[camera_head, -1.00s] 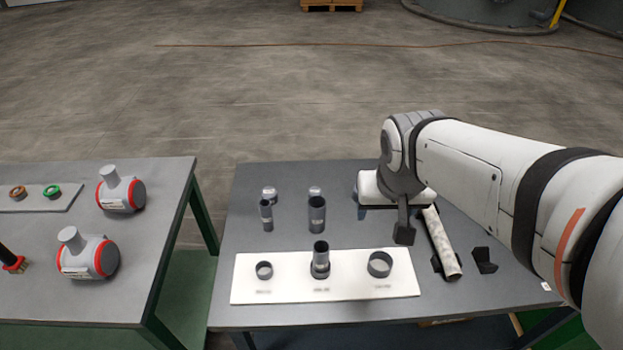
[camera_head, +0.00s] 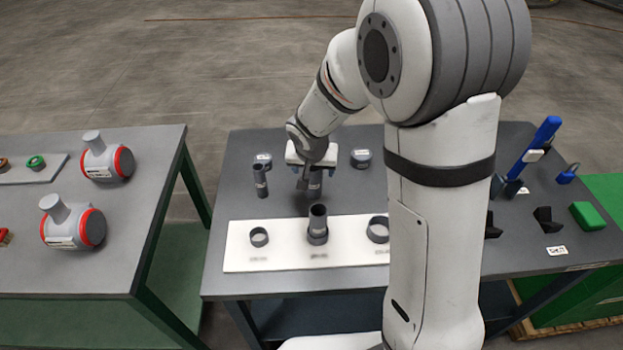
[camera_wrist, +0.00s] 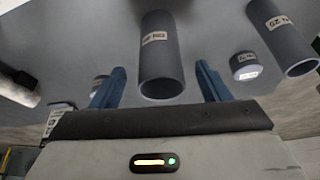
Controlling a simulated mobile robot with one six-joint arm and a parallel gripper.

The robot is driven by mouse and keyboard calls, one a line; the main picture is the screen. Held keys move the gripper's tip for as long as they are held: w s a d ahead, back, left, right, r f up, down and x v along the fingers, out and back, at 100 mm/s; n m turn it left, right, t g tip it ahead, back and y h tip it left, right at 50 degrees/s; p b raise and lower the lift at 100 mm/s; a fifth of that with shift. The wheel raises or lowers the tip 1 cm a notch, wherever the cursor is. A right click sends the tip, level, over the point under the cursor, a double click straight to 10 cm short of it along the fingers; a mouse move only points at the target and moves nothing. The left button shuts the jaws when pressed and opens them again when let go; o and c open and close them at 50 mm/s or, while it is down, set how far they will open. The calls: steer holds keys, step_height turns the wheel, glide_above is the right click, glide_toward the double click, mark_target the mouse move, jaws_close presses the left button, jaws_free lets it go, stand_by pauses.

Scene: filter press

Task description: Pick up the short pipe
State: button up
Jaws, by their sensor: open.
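A short grey pipe (camera_wrist: 162,60) with a white label stands between the blue fingers of my gripper (camera_wrist: 160,84) in the wrist view. The fingers are open, with a gap on each side of the pipe. In the head view my gripper (camera_head: 309,178) points down at this pipe, which it partly hides. A thinner grey pipe (camera_head: 260,181) stands to its left; a labelled pipe also shows at the right of the wrist view (camera_wrist: 283,38). Another dark pipe (camera_head: 317,222) stands upright in the middle ring of the white board.
The white board (camera_head: 240,262) has a small ring (camera_head: 259,237) and a larger ring (camera_head: 378,229). Grey caps (camera_head: 262,160) (camera_head: 361,158) sit behind the pipes. My arm hides the table's middle right. Black supports and a blue tool (camera_head: 535,147) lie at the right.

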mark_target(315, 191)
steer(key=shift+x, duration=2.4)
steer(key=shift+c, duration=0.2)
steer(key=c, duration=1)
steer(key=shift+r, duration=0.1)
steer(key=shift+c, duration=0.2)
